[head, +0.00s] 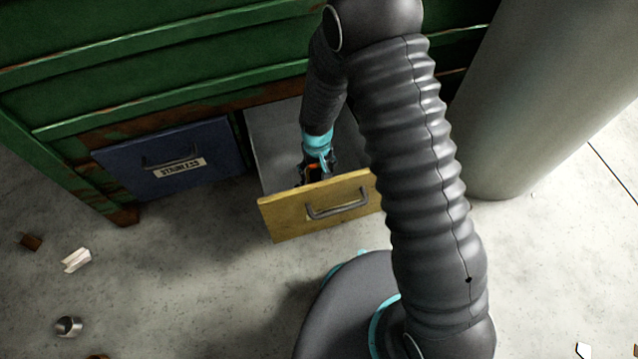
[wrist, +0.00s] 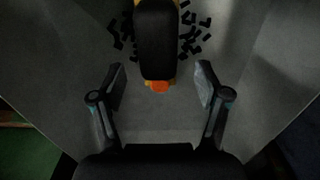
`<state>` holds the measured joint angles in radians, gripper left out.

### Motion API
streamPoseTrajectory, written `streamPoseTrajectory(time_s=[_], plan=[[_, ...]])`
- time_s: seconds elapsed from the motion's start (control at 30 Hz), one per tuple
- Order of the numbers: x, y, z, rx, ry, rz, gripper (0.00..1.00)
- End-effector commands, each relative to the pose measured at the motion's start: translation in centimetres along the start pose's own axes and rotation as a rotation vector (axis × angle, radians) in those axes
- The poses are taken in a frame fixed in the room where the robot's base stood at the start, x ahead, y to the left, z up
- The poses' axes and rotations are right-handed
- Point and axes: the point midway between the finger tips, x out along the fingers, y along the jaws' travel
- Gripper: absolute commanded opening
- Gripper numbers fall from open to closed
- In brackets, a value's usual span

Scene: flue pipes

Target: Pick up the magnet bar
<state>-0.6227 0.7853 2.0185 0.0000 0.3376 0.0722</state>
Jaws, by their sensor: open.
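The magnet bar seems to be the yellow-orange thing with a thick black rounded part (wrist: 156,40) in the wrist view. It lies in the open drawer, with its orange end (wrist: 159,87) toward my gripper. My gripper (head: 315,174) is inside the drawer in the head view, with a bit of orange showing at its fingers. In the wrist view my gripper (wrist: 161,68) is open, one finger on each side of the bar's near part, with gaps between. The bar's far end is cut off by the frame.
The pulled-out drawer has a yellow front (head: 290,217) with a grey handle. A shut blue drawer (head: 140,165) is to its left in the green cabinet (head: 120,62). Small black pieces (wrist: 190,42) lie around the bar. A large grey pipe (head: 545,95) stands right.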

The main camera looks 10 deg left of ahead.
Motion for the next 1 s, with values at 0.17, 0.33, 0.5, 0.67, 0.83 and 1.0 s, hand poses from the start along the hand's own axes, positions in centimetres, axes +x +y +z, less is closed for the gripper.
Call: streamPoseTrajectory(time_s=[0.17, 0.33, 0.5, 0.67, 0.83, 1.0], plan=[[1.2, 0.1, 0.2, 0.000, -0.002, 0.000, 0.75], [3.7, 0.3, 0.6, 0.000, -0.003, 0.000, 0.75], [5.2, 0.2, 0.5, 0.000, -0.001, 0.000, 0.75], [5.4, 0.2, 0.5, 0.000, 0.000, 0.000, 0.75], [5.4, 0.2, 0.5, 0.000, 0.000, 0.000, 0.60], [5.4, 0.2, 0.5, 0.000, 0.000, 0.000, 0.17]])
